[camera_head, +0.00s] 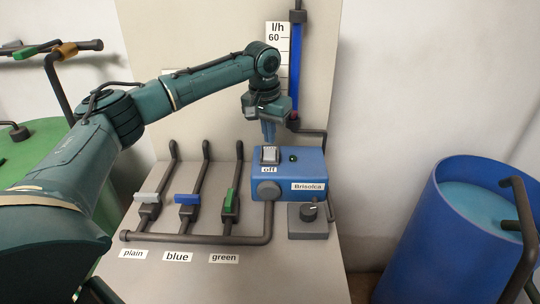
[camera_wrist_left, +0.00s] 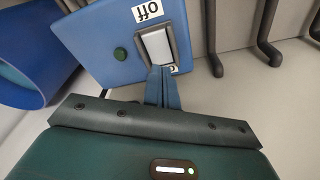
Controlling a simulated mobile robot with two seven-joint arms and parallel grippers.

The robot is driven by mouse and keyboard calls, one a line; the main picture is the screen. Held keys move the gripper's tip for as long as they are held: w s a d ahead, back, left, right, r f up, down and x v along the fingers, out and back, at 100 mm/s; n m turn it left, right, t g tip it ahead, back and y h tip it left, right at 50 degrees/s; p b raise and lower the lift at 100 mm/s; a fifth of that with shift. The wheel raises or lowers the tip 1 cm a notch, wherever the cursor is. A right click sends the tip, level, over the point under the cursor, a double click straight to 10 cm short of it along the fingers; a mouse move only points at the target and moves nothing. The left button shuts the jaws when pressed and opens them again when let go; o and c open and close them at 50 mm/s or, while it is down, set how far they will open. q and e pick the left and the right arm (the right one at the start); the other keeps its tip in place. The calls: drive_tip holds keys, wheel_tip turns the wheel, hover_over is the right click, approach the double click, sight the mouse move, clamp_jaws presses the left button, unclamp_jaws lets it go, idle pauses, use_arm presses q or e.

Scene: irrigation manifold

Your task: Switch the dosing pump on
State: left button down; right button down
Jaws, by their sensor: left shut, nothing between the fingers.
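The dosing pump is a blue box (camera_head: 262,181) with a "Brisolca" label, standing on the board. A pale rocker switch (camera_head: 270,155) is on its top, with an "off" label in front of it and a dark green lamp (camera_head: 292,158) beside it. My left gripper (camera_head: 268,141) is shut and empty, pointing down at the switch's far end. In the left wrist view its blue fingertips (camera_wrist_left: 161,72) are by the end of the switch (camera_wrist_left: 157,45) away from "off", partly covering a second label. I cannot tell whether they touch. My right gripper is not in view.
Three valves stand left of the pump: plain with a white handle (camera_head: 147,198), blue (camera_head: 187,199) and green (camera_head: 230,201). A grey block with a knob (camera_head: 309,213) sits in front. A flow gauge (camera_head: 296,70) rises behind. A blue barrel (camera_head: 450,235) stands right.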

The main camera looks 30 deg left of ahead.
sight(269, 151)
use_arm(q)
drive_tip(key=shift+f, duration=0.95)
idle(0.4)
drive_tip(key=shift+f, duration=0.5)
drive_tip(key=shift+r+p, duration=0.15)
drive_tip(key=shift+p, duration=0.15)
drive_tip(key=shift+r+p, duration=0.6)
drive_tip(key=shift+p, duration=0.15)
wheel_tip(269, 151, up, 4)
drive_tip(key=p, duration=0.4)
drive_tip(key=shift+f, duration=0.15)
drive_tip(key=shift+b, duration=0.3)
drive_tip(key=shift+r, duration=0.95)
